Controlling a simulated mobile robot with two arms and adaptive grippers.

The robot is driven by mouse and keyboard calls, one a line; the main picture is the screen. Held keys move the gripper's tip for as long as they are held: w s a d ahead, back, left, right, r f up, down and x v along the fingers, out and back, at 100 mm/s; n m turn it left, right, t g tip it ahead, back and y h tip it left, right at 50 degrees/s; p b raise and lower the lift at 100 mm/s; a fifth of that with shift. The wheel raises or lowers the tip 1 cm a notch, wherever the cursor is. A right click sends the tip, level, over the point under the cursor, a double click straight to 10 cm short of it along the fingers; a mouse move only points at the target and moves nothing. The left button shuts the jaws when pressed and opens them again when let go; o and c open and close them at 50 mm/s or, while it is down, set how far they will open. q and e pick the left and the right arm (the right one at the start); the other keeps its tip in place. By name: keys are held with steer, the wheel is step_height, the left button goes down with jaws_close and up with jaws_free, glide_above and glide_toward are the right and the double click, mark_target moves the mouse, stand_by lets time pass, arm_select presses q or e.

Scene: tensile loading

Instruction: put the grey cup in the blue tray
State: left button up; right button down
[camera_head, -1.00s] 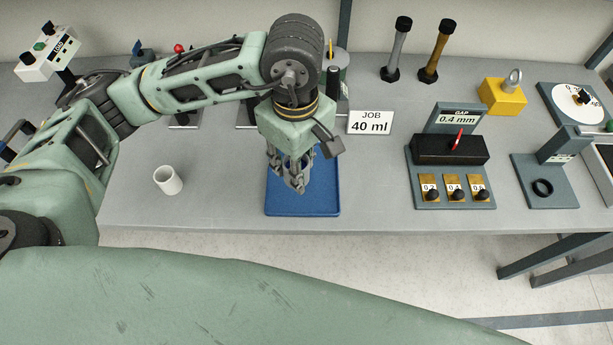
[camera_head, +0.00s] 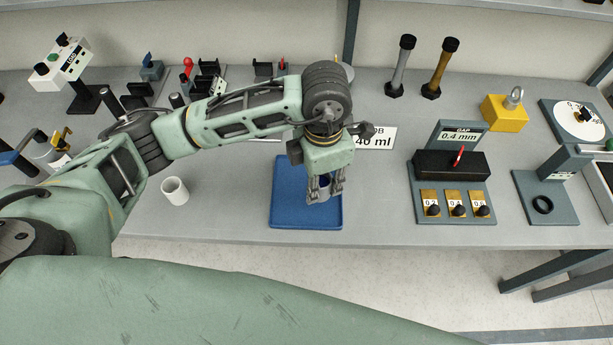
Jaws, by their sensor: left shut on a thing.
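My left gripper (camera_head: 326,190) hangs fingers down over the right part of the blue tray (camera_head: 290,215). It is shut on a small grey cup (camera_head: 325,188), which is mostly hidden between the fingers. I cannot tell whether the cup touches the tray floor or hangs just above it. The blue tray lies flat near the front edge of the bench, and its left part is bare. My right gripper is out of view.
A white cup (camera_head: 174,191) stands on the bench left of the tray. A "40 ml" sign (camera_head: 377,138) stands behind the tray, partly covered by my wrist. A gap gauge block (camera_head: 450,165) is to the right. Bench is clear between white cup and tray.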

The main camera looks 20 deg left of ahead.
arm_select(q)
steer(key=w+a+f, duration=0.1)
steer(key=a, duration=0.1)
steer(key=w+a+f+p, duration=0.1)
steer(key=w+a+f, duration=0.1)
step_height(320, 180, down, 3)
steer(key=shift+r+p, duration=0.1)
steer(key=shift+p, duration=0.85)
steer(key=shift+w+f, duration=0.1)
steer(key=shift+f, duration=0.65)
steer(key=o, duration=0.7)
steer(key=shift+c, duration=0.2)
steer(key=o, duration=0.5)
steer(key=shift+c, duration=0.2)
